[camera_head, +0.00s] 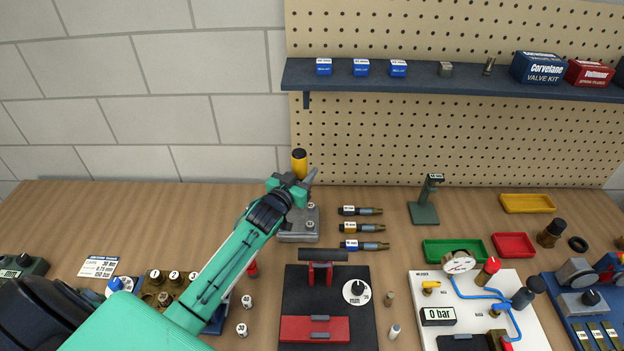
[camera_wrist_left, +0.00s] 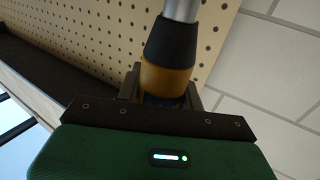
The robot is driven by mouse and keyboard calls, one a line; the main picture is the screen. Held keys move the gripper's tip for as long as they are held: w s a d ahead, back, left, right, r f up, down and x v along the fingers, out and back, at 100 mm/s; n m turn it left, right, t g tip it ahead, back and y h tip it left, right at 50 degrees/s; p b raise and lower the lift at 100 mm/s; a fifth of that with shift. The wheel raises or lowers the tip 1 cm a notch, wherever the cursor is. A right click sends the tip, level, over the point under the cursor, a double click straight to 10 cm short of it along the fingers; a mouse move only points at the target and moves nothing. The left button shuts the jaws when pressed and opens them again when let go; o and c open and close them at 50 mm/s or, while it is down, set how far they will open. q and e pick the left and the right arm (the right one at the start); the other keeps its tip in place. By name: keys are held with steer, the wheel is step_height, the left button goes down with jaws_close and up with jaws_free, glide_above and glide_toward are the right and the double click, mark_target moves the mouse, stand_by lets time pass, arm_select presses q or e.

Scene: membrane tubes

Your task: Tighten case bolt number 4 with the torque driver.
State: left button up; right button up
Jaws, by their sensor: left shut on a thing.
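My left gripper (camera_head: 293,182) is shut on the torque driver (camera_head: 299,161), which has a yellow and black handle. The gripper holds it above the grey block (camera_head: 299,232) near the pegboard. In the left wrist view the driver (camera_wrist_left: 168,78) sits between the two fingers, with its silver shaft running off the top edge. A brass-coloured part (camera_head: 155,277) with numbered round white tops, likely the case with its bolts, stands left of my forearm. My forearm hides part of it, and I cannot make out number 4. My right gripper is not in view.
A black fixture (camera_head: 297,343) with red clamps lies at front centre, with three coloured-band bits (camera_head: 362,228) behind it. A white gauge panel (camera_head: 540,335) is at right. A shelf (camera_head: 450,83) juts from the pegboard. The bench's back left is clear.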

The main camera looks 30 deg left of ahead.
arm_select(q)
steer(key=w+a+r, duration=0.1)
steer(key=w+a, duration=0.1)
steer(key=a, duration=0.4)
steer(key=shift+a+r, duration=0.2)
steer(key=shift+r, duration=0.1)
steer(key=shift+p, duration=0.35)
step_height(320, 180, down, 6)
steer(key=b, duration=0.3)
steer(key=shift+r, duration=0.15)
stand_by(1.0)
steer(key=shift+f+b, duration=0.6)
steer(key=shift+f, duration=0.3)
stand_by(0.9)
